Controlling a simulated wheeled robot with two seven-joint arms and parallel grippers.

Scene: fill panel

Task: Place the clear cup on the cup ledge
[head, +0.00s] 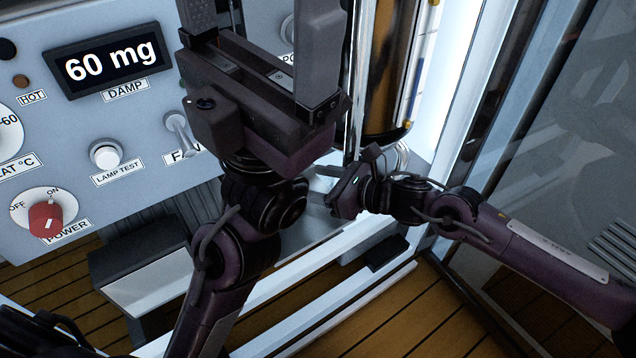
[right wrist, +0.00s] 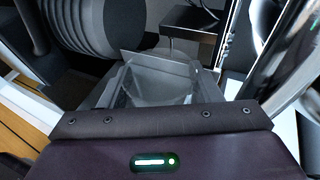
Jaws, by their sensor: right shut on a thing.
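The clear cup (right wrist: 160,85) is in the right wrist view, directly in front of my right gripper (right wrist: 155,98), which is shut on it. The cup is see-through, so its edges are faint. In the head view my right gripper (head: 325,188) reaches in from the right, low beside the panel, and the cup is hard to make out there. My left gripper (head: 258,40) is open and empty in front of the panel, its fingers pointing up. It and its arm hide part of the area. I cannot make out the cup ledge for certain.
The panel (head: 130,25) has a "60 mg" display (head: 108,57), a lamp test button (head: 105,154) and a red power knob (head: 46,220). A shiny cylinder (head: 385,75) stands right of my left gripper. A small dark plate (right wrist: 190,24) lies beyond the cup. A glass panel (head: 570,130) is at right.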

